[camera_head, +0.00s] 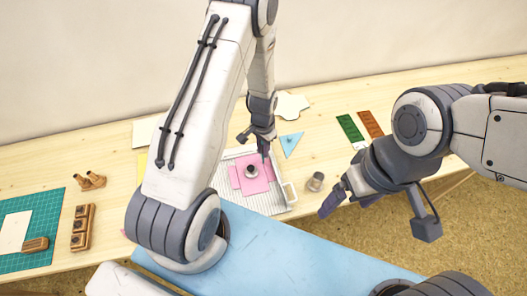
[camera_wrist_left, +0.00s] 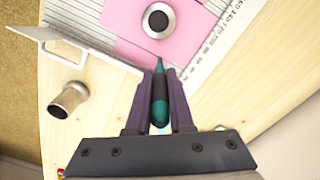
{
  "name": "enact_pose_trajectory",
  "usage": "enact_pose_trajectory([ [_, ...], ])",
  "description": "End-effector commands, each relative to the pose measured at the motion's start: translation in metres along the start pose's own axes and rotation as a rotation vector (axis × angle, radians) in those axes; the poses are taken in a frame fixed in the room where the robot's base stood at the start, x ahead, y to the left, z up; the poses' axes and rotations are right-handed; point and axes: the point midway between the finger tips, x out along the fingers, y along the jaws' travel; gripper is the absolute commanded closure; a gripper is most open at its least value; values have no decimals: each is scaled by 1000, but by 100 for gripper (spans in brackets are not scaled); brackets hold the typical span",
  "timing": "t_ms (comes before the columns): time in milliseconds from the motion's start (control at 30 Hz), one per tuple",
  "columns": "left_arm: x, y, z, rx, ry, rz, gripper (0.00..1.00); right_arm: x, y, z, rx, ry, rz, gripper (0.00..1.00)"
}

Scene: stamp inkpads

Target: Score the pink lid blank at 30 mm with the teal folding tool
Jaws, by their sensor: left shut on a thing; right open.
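The pink lid blank (camera_head: 255,187) lies flat on the white ridged scoring board (camera_head: 270,207); the blank also shows in the left wrist view (camera_wrist_left: 190,40). A round weight with a dark centre (camera_head: 251,171) sits on the blank and shows in the left wrist view (camera_wrist_left: 158,20). My left gripper (camera_head: 264,152) is shut on the teal folding tool (camera_wrist_left: 159,108), with its pointed tip toward the blank's near edge in the wrist view. I cannot tell whether the tip touches. My right gripper (camera_head: 350,202) is open and empty, right of the board.
A small metal cylinder (camera_head: 315,182) stands right of the board. A blue triangle (camera_head: 291,144), a green strip (camera_head: 350,128) and a brown strip (camera_head: 370,124) lie behind. A teal mat (camera_head: 45,205) and a wooden stamp rack (camera_head: 82,228) are at the left.

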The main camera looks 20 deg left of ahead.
Motion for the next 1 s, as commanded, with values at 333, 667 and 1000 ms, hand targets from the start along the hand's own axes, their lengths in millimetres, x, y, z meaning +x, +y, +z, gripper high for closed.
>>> enact_pose_trajectory([
  [333,0,-6,-3,-1,-1,0,100,0,0,0,0,0,0,9],
  [667,1,-10,-7,-1,0,0,100,2,0,0,0,0,0,9],
  [1000,-4,-10,-6,-1,0,0,100,-2,0,0,0,0,0,9],
])
